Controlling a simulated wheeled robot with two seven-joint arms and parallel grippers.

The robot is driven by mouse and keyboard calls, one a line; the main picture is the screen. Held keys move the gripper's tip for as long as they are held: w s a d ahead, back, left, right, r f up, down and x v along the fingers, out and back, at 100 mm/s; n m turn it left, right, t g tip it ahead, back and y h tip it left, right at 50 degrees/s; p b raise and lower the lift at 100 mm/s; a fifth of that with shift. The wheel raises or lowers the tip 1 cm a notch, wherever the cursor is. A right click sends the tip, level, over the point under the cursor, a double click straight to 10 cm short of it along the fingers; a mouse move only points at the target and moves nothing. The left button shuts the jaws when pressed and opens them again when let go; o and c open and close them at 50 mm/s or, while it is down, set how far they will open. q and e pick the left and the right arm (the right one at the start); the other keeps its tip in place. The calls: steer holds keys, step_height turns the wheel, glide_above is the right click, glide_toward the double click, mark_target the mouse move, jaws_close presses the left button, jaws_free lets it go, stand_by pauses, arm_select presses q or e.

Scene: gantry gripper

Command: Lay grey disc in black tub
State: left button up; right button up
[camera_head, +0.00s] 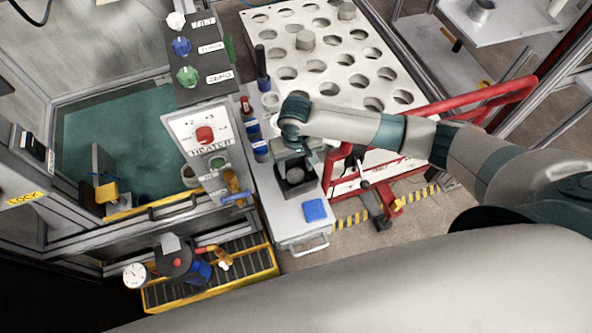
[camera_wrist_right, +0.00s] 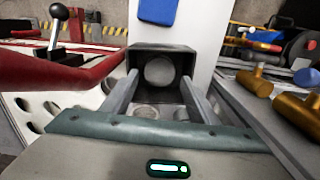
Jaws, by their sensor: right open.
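The black tub (camera_head: 299,190) is a small open box on the narrow grey bench, and it also shows ahead of my fingers in the right wrist view (camera_wrist_right: 160,50). The round grey disc (camera_head: 295,174) appears inside the tub, its face framed by the dark walls in the right wrist view (camera_wrist_right: 159,71). My right gripper (camera_head: 293,160) is at the tub's far side. In the right wrist view (camera_wrist_right: 160,80) its two fingers are spread wide on either side of the disc, with a gap to it. My left gripper is not in view.
A blue block (camera_head: 314,210) lies just in front of the tub. Bottles (camera_head: 261,150) stand to its left, beside a control box with a red knob (camera_head: 204,134). A white perforated plate (camera_head: 345,60) is behind. A red frame (camera_head: 470,97) stands close on the right.

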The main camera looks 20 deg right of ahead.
mark_target(296, 177)
step_height(296, 177, up, 10)
steer(key=shift+b, duration=0.45)
steer(key=shift+f, duration=0.1)
